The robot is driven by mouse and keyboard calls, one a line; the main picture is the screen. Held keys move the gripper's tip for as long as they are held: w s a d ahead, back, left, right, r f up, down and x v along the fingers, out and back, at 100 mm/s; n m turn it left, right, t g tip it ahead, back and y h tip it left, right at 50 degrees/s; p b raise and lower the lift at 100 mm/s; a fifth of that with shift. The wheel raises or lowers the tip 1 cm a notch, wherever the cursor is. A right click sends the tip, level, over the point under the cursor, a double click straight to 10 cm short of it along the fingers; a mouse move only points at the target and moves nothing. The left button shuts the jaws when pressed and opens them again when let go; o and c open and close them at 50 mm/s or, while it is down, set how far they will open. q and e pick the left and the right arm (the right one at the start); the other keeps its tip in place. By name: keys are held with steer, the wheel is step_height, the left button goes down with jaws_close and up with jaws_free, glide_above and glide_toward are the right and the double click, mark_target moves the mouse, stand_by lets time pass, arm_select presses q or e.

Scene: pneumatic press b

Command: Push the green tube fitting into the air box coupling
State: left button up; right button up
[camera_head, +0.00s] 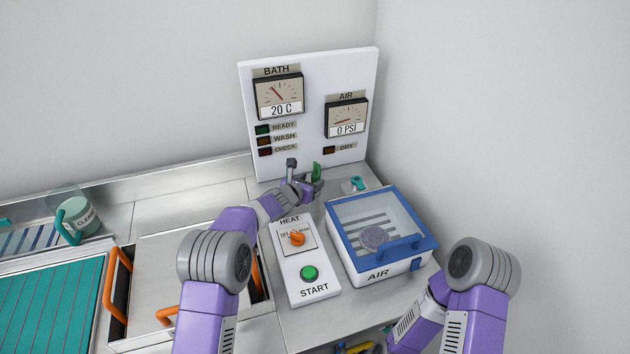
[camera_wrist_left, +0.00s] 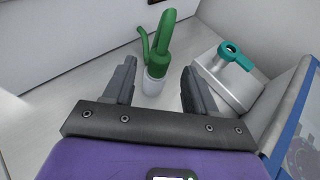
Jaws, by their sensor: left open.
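The green tube fitting (camera_wrist_left: 161,57) stands upright on a white cylindrical base in the left wrist view, with a thin curved green piece at its left side. It also shows in the head view (camera_head: 317,171), before the gauge panel. My left gripper (camera_wrist_left: 160,85) is open, with one finger on each side of the fitting's base in the picture; contact cannot be told. In the head view the left gripper (camera_head: 304,177) partly hides the base. The air box (camera_head: 385,270) is white with a blue-framed clear lid. A grey block with a teal ring (camera_wrist_left: 232,56), possibly the coupling, is right of the fitting.
The gauge panel (camera_head: 300,118) reads 0 PSI for air and stands behind the fitting. The heat and start control box (camera_head: 303,262) is left of the air box. A metal bath with orange handles (camera_head: 117,285) is further left. The wall closes the right side.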

arm_select(q)
steer(key=shift+x, duration=0.9)
jaws_close()
step_height(320, 180, up, 9)
steer(key=p, duration=0.7)
steer(key=d+r+p, duration=0.1)
steer(key=d+p, duration=0.2)
steer(key=d, duration=1)
steer(key=shift+w+d+r, duration=0.15)
steer(key=shift+d+r, duration=0.15)
